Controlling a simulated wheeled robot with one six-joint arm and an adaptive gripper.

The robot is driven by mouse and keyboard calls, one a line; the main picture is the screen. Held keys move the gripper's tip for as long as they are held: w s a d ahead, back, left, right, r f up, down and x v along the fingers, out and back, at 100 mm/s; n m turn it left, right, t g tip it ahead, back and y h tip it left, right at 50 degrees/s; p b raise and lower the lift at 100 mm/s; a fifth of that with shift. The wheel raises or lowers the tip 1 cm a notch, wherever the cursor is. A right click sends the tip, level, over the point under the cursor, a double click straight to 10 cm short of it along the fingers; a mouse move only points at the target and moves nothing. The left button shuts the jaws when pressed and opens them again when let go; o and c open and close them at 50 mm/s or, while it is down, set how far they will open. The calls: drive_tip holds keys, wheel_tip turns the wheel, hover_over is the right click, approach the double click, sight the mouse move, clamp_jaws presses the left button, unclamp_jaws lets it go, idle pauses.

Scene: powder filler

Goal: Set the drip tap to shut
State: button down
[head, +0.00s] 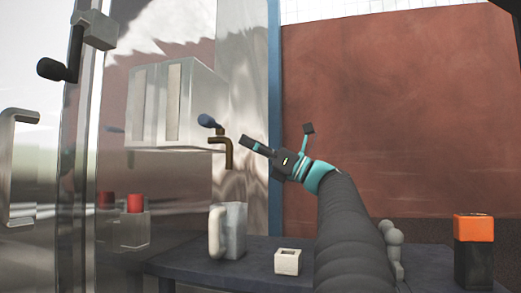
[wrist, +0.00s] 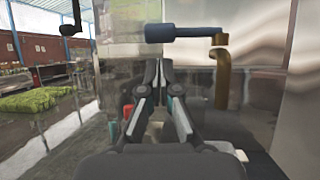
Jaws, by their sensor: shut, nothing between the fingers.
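The drip tap has a bronze-brown spout (head: 227,152) and a dark blue lever handle (head: 207,121). It sticks out beside the grey box on the metal machine. In the wrist view the blue handle (wrist: 187,32) lies level, pointing left from the top of the spout (wrist: 222,78). My gripper (head: 247,143) is shut and empty, just right of the spout in the head view. In the wrist view its fingertips (wrist: 160,62) are below the blue handle and left of the spout. No clear contact with the tap shows.
Below the tap, a grey jug (head: 233,232) and a small white block (head: 287,263) stand on a dark table (head: 200,267). A red button (head: 134,203) is at left. A black-handled lever (head: 60,70) is at upper left. An orange-and-black item (head: 473,240) stands at right.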

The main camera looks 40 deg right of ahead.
sight(212, 123)
drive_tip(key=x, duration=0.8)
drive_tip(key=shift+p, duration=0.3)
drive_tip(key=shift+r, duration=0.2)
